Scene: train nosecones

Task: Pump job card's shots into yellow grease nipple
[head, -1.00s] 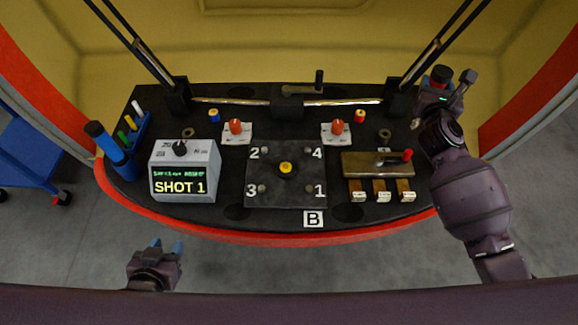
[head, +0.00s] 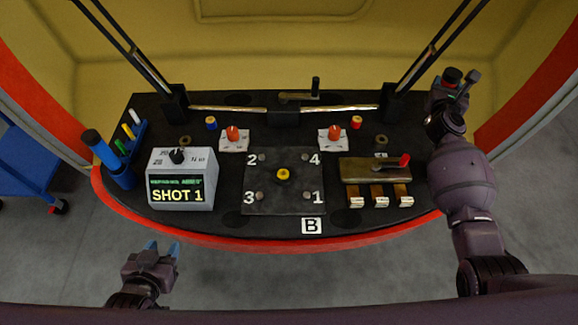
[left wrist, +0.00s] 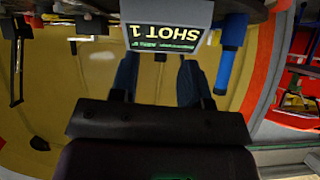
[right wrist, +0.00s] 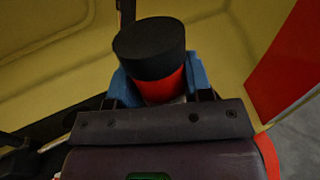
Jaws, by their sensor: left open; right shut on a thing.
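The yellow grease nipple (head: 282,174) sits in the middle of a dark square plate (head: 262,200) with corners numbered 1 to 4. A grey box (head: 180,165) on the left reads "SHOT 1"; its smaller text is unreadable. My right gripper (head: 450,88) is shut on a red cylinder with a black cap (right wrist: 158,70), at the desk's right side, well away from the nipple. The cylinder's lower part is hidden. My left gripper (head: 161,250) is open and empty in front of the desk; the box shows beyond its fingers in the left wrist view (left wrist: 165,15).
A blue black-topped cylinder (head: 105,155) stands at the left beside a pen rack (head: 134,140). Two red knobs (head: 232,134) flank the centre behind the plate. A brass block with a red handle (head: 375,172) sits at the right. A "B" card (head: 312,226) lies in front.

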